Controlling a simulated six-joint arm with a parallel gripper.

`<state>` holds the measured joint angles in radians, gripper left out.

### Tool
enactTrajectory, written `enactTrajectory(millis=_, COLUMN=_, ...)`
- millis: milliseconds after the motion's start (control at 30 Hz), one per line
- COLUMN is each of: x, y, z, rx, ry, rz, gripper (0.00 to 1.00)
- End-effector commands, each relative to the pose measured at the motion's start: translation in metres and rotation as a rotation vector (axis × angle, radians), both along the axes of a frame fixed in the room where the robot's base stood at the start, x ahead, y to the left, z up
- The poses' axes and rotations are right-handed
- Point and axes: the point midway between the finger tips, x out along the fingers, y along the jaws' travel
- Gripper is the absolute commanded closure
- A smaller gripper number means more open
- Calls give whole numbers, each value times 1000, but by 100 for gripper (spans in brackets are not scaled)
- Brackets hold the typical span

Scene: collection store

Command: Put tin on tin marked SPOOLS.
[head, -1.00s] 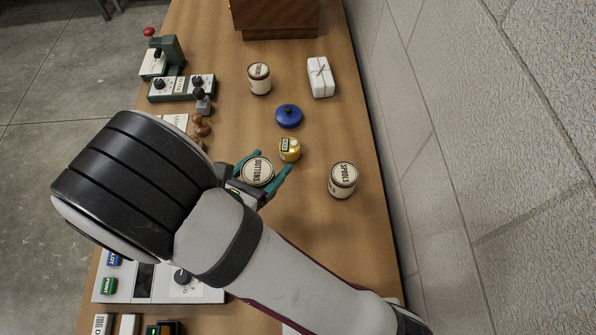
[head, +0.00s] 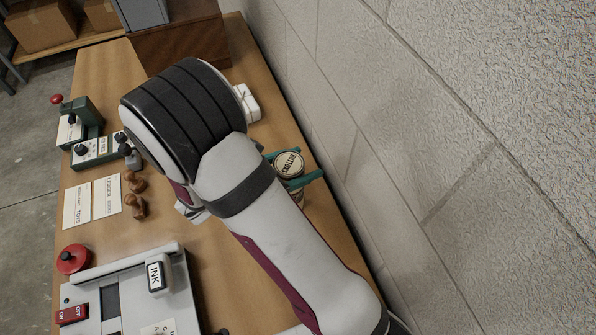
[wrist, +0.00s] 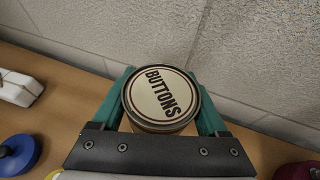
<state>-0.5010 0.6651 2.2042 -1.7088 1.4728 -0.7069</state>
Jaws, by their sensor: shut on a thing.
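The tin marked BUTTONS (head: 289,164) is cream with a dark-lettered lid, upright between the teal fingers of my gripper (head: 296,180). In the wrist view the BUTTONS tin (wrist: 162,97) fills the space between the fingers (wrist: 164,105), its lid facing up. Just below the fingers in the head view, a small pale piece of a tin (head: 299,196) shows. It is probably the tin marked SPOOLS, but its label is hidden. I cannot tell whether the two tins touch.
The block wall (head: 330,110) runs close along the table's right edge. A white wrapped parcel (head: 247,103) lies behind my arm. The wrist view shows a blue lidded thing (wrist: 17,155) and a dark red thing (wrist: 298,171). Stamps (head: 135,195) and cards (head: 92,203) lie left.

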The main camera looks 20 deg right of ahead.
Motion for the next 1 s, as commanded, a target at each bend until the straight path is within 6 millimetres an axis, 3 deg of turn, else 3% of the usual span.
enactTrajectory(millis=133, x=0, y=0, z=-23, rx=-1, ry=1, rz=2, gripper=100)
enactTrajectory(millis=467, x=0, y=1, z=-27, rx=-1, ry=-1, rz=2, gripper=100)
enactTrajectory(millis=500, x=0, y=1, z=-27, rx=0, ry=-1, rz=3, gripper=18)
enactTrajectory(millis=600, x=0, y=1, z=-26, rx=0, ry=-1, rz=3, gripper=0)
enactTrajectory(millis=867, x=0, y=1, z=-24, rx=0, ry=-1, rz=3, gripper=0)
enactTrajectory(millis=1000, x=-4, y=18, z=-16, rx=1, ry=-4, rz=7, gripper=0)
